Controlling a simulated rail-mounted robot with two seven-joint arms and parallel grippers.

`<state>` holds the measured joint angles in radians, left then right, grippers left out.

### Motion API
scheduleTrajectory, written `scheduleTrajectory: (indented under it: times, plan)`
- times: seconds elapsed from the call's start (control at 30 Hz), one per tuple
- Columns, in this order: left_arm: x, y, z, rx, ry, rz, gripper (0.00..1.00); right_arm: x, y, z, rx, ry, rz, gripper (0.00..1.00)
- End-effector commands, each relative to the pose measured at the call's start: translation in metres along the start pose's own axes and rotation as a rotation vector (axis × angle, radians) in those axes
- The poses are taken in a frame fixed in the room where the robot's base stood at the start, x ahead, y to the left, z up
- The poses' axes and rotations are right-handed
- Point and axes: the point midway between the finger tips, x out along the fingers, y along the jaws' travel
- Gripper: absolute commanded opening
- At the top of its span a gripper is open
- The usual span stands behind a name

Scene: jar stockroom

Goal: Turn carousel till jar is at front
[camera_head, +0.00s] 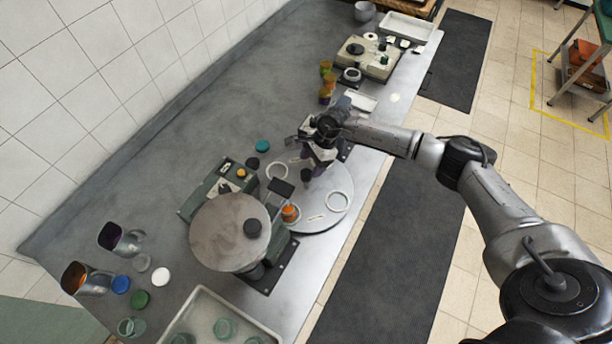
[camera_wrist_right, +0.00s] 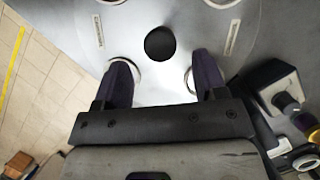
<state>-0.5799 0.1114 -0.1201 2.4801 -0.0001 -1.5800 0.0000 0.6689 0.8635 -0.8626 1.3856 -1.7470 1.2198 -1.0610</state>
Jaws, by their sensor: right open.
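The carousel (camera_head: 322,212) is a flat grey disc with white rings on top and a black centre knob (camera_head: 306,175). A small jar with an orange top (camera_head: 290,212) stands at its left side, partly behind a dark plate on a post. My right gripper (camera_head: 315,158) is over the far part of the carousel, its arm coming from the right. In the right wrist view the carousel (camera_wrist_right: 190,20) fills the top; the gripper (camera_wrist_right: 164,75) is open, fingers apart and empty, with the knob (camera_wrist_right: 160,44) just beyond the gap. No jar shows there. My left gripper is out of view.
A raised round plate (camera_head: 215,225) with a black knob stands left of the carousel. Jars (camera_head: 327,90) stand behind the gripper. A white tray (camera_head: 195,305), open jars and lids sit at the lower left. The bench front edge is close at the right.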

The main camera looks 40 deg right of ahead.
Motion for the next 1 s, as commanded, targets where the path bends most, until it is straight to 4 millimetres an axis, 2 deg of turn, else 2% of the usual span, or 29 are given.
scheduleTrajectory:
  times: [0.03,0.1,0.4,0.83,1.0]
  plan:
    - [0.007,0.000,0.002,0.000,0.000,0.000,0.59,0.013,0.000,-0.001,0.000,-0.001,0.001,0.65]
    - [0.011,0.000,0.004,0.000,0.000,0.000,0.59,0.023,0.000,-0.001,-0.001,0.000,0.001,0.65]
    - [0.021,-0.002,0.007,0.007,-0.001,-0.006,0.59,0.049,0.000,0.000,-0.001,-0.001,0.000,0.65]
    - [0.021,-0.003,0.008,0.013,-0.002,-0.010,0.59,0.053,0.000,0.000,0.000,-0.001,0.000,0.65]
    - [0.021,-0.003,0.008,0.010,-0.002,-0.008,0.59,0.053,0.000,0.000,0.000,-0.001,0.000,0.49]
